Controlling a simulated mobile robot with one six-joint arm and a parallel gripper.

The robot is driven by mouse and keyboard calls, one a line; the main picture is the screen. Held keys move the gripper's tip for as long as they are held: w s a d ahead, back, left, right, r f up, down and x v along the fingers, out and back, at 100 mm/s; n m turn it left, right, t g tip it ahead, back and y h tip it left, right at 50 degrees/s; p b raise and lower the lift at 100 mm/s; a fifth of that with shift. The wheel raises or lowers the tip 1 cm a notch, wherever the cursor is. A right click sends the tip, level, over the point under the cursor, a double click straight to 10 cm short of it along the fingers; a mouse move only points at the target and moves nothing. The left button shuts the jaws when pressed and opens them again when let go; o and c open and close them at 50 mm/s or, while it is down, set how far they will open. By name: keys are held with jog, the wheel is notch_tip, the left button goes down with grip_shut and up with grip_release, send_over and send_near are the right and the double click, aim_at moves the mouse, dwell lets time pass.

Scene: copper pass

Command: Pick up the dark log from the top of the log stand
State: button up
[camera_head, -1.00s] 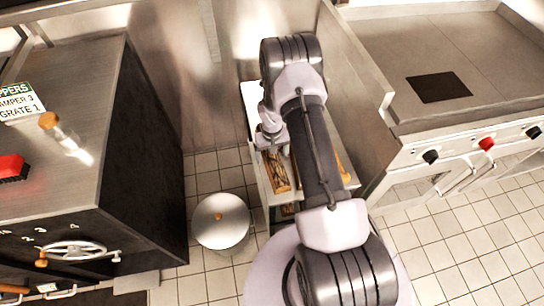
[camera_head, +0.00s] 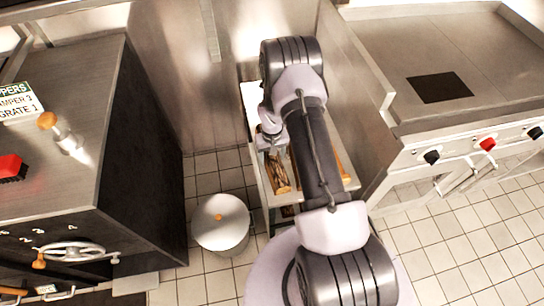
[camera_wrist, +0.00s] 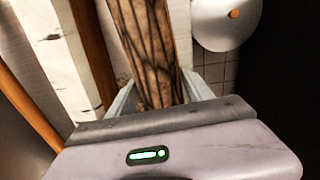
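The dark log (camera_wrist: 153,45), brown with black cracks, runs lengthwise between the two fingers of my gripper (camera_wrist: 157,88) in the wrist view. One finger is on each side of it. The fingers look open around the log, with a narrow gap at the left; contact at the right is unclear. In the head view the dark log (camera_head: 277,173) lies on the left side of the log stand (camera_head: 263,196), and my gripper (camera_head: 269,144) is over its far end. My arm hides much of the stand.
A pale birch-like log (camera_wrist: 52,45) and orange-brown wood bars lie beside the dark log. A white lidded bin (camera_head: 221,236) stands left of the stand. A dark-sided cabinet (camera_head: 140,150) is further left, and a steel stove (camera_head: 450,110) is at the right. The tiled floor is open in front.

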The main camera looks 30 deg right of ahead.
grip_shut()
jog(key=shift+r, duration=0.1)
